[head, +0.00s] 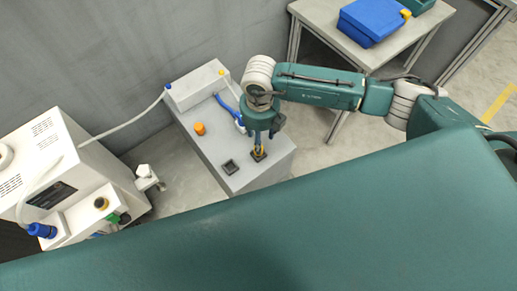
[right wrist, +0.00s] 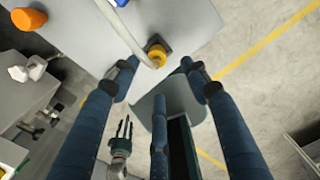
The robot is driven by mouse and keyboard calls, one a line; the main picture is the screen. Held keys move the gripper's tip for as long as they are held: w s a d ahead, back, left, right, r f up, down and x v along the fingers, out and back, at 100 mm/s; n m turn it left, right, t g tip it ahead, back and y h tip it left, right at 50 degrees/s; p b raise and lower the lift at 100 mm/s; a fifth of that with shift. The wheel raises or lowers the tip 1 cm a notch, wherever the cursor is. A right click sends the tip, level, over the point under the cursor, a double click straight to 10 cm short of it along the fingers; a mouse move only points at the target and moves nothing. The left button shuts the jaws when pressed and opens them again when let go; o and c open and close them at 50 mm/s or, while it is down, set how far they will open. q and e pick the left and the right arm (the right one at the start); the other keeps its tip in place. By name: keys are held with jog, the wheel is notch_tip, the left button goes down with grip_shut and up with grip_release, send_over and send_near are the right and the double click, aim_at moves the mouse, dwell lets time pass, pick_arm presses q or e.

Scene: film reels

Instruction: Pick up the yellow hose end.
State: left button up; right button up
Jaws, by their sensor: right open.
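The yellow hose end (right wrist: 157,54) stands in a dark square socket on top of the grey cabinet (head: 222,152), with a pale hose running up from it. In the head view my right gripper (head: 259,149) is above that socket and covers most of the hose end. In the right wrist view the right gripper's (right wrist: 160,85) blue fingers are spread, with the hose end ahead of the fingertips and no finger seen closed on it. What seems to be my left gripper (right wrist: 123,135) shows small and low in the right wrist view; its opening is unclear.
The cabinet top also bears an orange knob (head: 199,128), an empty dark socket (head: 230,167) and a blue hose (head: 226,106). A white machine (head: 80,170) with a blue connector (head: 42,230) stands left. A table (head: 400,42) with a blue case (head: 372,22) is at the back right.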

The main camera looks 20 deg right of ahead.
jog(key=f, duration=0.4)
jog(key=f+p, duration=0.1)
jog(key=f, duration=0.3)
jog(key=shift+w+a+f, duration=0.15)
jog(key=shift+w+f, duration=0.05)
jog(key=shift+f, duration=0.05)
grip_shut()
